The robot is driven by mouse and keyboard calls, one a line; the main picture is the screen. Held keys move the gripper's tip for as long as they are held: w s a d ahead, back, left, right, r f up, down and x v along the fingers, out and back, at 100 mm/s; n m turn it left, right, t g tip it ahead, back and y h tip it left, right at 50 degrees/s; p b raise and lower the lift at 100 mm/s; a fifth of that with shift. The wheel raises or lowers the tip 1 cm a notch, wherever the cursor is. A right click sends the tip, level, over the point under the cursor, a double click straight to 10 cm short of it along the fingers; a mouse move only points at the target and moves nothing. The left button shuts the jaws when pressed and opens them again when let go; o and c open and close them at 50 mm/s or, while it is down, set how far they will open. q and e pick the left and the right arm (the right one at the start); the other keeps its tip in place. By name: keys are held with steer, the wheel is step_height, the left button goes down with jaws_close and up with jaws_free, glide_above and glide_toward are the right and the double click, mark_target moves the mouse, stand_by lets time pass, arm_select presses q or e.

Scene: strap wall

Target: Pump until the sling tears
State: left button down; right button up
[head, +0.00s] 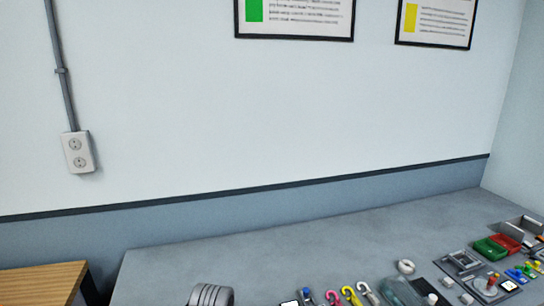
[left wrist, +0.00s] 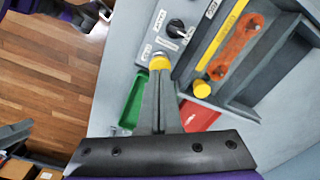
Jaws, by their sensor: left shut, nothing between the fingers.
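In the left wrist view my left gripper (left wrist: 160,72) is shut, with nothing between its fingers. A yellow round piece (left wrist: 160,62) shows right at its fingertips; I cannot tell whether they touch. Beyond them is a grey panel with a black knob or lever (left wrist: 177,26) and white labels. To the right, an orange strap-like piece (left wrist: 238,50) with bolts at its ends lies in a dark grey frame (left wrist: 270,80) beside a yellow bar (left wrist: 222,40). I cannot tell for sure which piece is the sling or the pump. The right gripper is not in view.
In the head view the grey bench (head: 260,255) is clear at the back. Small hooks (head: 350,296), a green tray (head: 489,247) and a red tray (head: 504,241) crowd its front and right. A grey ribbed object (head: 211,295) sits at the front edge. A wooden table (head: 40,284) stands left.

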arm_select(q)
steer(key=shift+f, duration=0.2)
steer(key=shift+f+b, duration=1)
steer(key=shift+f, duration=0.4)
steer(key=shift+r, duration=0.1)
steer(key=shift+r+p, duration=0.65)
steer(key=shift+r, duration=0.25)
steer(key=shift+f, duration=0.15)
stand_by(0.5)
